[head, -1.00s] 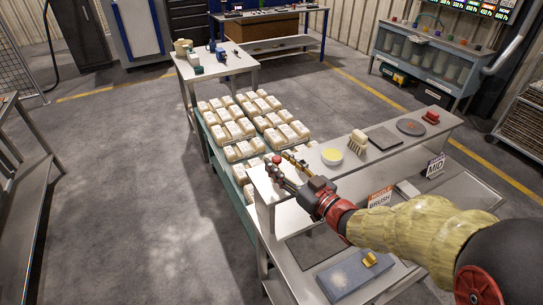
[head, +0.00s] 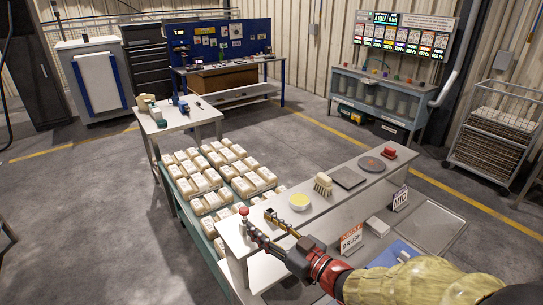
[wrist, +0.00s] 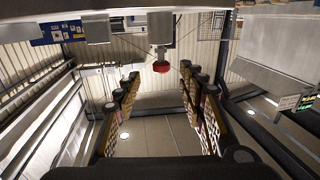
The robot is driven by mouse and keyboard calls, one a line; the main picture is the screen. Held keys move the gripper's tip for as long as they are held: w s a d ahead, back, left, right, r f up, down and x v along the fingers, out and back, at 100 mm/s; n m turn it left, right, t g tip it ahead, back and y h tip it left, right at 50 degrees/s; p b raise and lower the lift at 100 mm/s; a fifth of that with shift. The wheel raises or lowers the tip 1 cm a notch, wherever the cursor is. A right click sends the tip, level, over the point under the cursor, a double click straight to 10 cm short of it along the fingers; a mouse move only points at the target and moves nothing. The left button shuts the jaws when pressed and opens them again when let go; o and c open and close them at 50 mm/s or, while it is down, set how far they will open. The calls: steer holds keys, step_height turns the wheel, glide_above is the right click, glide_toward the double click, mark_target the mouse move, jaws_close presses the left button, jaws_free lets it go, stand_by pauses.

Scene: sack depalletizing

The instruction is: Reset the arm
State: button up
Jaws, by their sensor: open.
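My gripper (head: 257,225) is in the lower middle of the head view, above the near left end of the grey workbench (head: 236,241). Its two fingers are spread apart with nothing between them. In the wrist view my gripper (wrist: 160,110) also shows open and empty, with the wall and ceiling area beyond. My arm reaches in from the lower right, in a yellowish sleeve.
Stacked white sacks (head: 208,170) lie on a low pallet left of the bench. On the bench shelf are a yellow-topped bowl (head: 299,201), a brush (head: 322,184), a dark plate (head: 348,177), a grey disc (head: 372,164) and a red item (head: 389,152). Open floor (head: 75,210) lies left.

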steer(key=d+r+m+t+h, duration=0.1)
steer(key=d+r+m+h, duration=0.15)
steer(key=d+h, duration=0.5)
steer(key=d+r+m+h, duration=0.2)
steer(key=d+m+h, duration=0.2)
steer(key=d, duration=0.7)
steer(key=s+d+f+m+g+h, duration=0.1)
steer(key=s+d+g, duration=0.1)
steer(key=s, duration=1)
steer(key=s+d+f+m+g+h, duration=0.1)
steer(key=s+g, duration=0.4)
steer(key=s, duration=0.7)
steer(key=shift+s+d+m, duration=0.25)
steer(key=shift+d+m, duration=0.3)
steer(key=shift+d, duration=0.05)
